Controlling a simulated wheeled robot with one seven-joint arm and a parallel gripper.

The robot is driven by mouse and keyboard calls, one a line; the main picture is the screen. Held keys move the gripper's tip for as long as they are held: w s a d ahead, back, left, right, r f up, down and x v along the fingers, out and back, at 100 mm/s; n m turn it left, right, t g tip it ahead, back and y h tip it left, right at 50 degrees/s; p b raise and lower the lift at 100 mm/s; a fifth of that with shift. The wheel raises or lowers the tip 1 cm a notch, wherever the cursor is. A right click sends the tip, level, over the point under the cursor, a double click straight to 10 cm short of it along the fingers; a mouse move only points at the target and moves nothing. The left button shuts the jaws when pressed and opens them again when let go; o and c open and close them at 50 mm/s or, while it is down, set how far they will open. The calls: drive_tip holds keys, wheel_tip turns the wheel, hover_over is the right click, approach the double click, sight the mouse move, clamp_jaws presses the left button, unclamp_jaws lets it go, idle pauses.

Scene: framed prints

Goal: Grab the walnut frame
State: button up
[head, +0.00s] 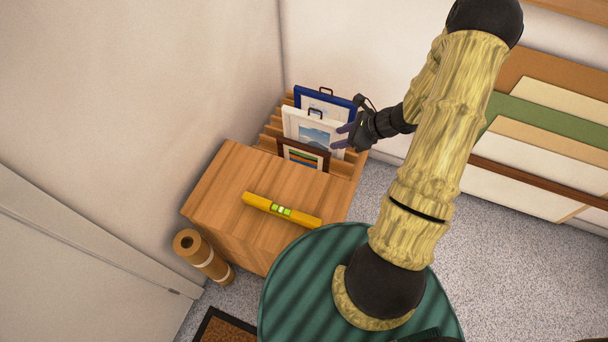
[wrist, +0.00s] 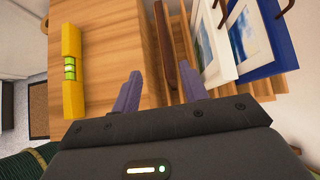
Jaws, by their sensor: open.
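The walnut frame (head: 303,155) is the small dark brown frame at the front of the slatted rack in the head view, with a colourful striped picture. My gripper (head: 341,137) is open and empty at the right of the frames in the head view. In the wrist view the fingers of my gripper (wrist: 161,76) point toward the rack, one each side of a gap over the wood. Whether a finger touches the frame I cannot tell.
A white frame (head: 290,123) and a blue frame (head: 347,103) stand in slots behind the walnut one. A yellow spirit level (head: 281,210) lies on the wooden top (head: 222,191). A brown roll (head: 206,258) stands at the left. Boards (head: 545,125) lean along the right wall.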

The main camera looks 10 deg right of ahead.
drive_tip(key=shift+d, duration=0.15)
drive_tip(key=shift+f, duration=0.1)
drive_tip(key=b, duration=0.2)
approach(305, 146)
drive_tip(key=x, duration=0.5)
drive_tip(key=shift+s, duration=0.3)
drive_tip(key=shift+w+a+f, duration=0.2)
drive_tip(key=shift+a+f, duration=0.1)
drive_tip(key=shift+a, duration=0.05)
drive_tip(key=x, duration=0.5)
drive_tip(key=shift+w+f, duration=0.1)
drive_tip(key=shift+w, duration=0.15)
drive_tip(key=shift+d, duration=0.1)
clamp_jaws()
